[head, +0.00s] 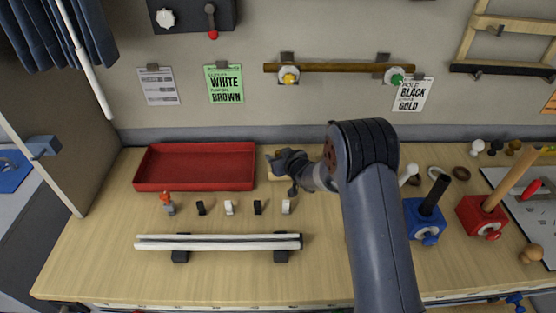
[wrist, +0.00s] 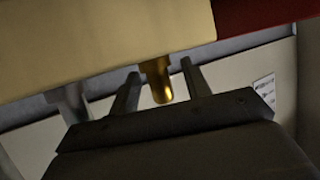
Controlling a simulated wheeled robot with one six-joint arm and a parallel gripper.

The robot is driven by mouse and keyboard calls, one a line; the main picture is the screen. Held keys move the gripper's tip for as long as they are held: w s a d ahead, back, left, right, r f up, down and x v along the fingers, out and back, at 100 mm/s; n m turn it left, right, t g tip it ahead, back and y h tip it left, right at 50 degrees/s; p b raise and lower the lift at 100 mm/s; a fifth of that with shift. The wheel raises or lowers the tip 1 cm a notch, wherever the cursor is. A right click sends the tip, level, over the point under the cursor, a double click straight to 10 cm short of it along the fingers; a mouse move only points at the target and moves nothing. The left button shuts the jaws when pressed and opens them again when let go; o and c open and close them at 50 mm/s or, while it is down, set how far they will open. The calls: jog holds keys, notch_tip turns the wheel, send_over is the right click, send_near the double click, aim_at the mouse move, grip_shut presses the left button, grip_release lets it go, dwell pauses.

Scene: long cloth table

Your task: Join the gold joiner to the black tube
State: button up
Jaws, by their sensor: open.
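The gold joiner (wrist: 160,82) shows in the wrist view, sticking out from a pale wooden block (wrist: 100,45). My gripper (wrist: 160,80) is open, with one finger on each side of the joiner and visible gaps between. In the head view my gripper (head: 277,164) is at the wooden block (head: 274,176), right of the red tray, and hides the joiner. The black tube (head: 434,194) stands slightly tilted in a blue block (head: 423,221) on the right of the table.
A grey part (wrist: 72,103) sits beside the gold joiner. A red tray (head: 195,167) is left of my gripper. White tubes (head: 210,243) lie on black supports in front, behind them a row of small clips. A red block (head: 482,217) holds a wooden tube (head: 513,178) at right.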

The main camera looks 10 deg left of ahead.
grip_shut()
dwell(0.3)
